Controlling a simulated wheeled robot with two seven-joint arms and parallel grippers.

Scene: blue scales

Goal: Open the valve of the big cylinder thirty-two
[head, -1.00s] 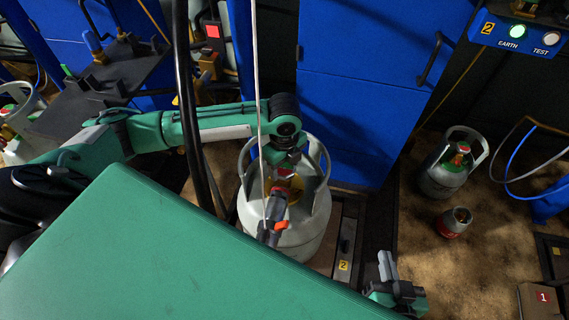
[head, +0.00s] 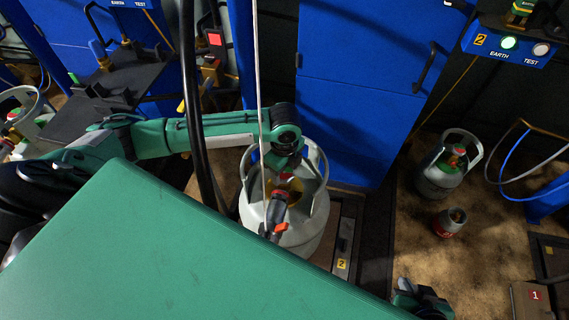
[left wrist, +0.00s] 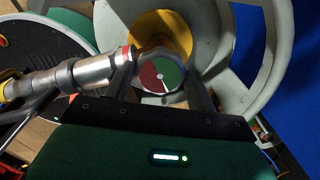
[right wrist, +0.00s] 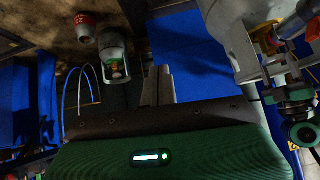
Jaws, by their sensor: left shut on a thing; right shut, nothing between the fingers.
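My left gripper (head: 285,168) reaches down over the collar and is shut on this knob, one finger on each side. A metal hose connector (left wrist: 95,70) with a red ring meets the valve beside the knob. My right gripper (right wrist: 158,85) is shut and empty, apart from the cylinder.
A small collared cylinder (head: 436,180) and a red and grey canister (head: 449,222) stand on the floor at the right. A blue cabinet (head: 350,120) rises behind the big cylinder. A box marked 1 (head: 530,303) lies lower right.

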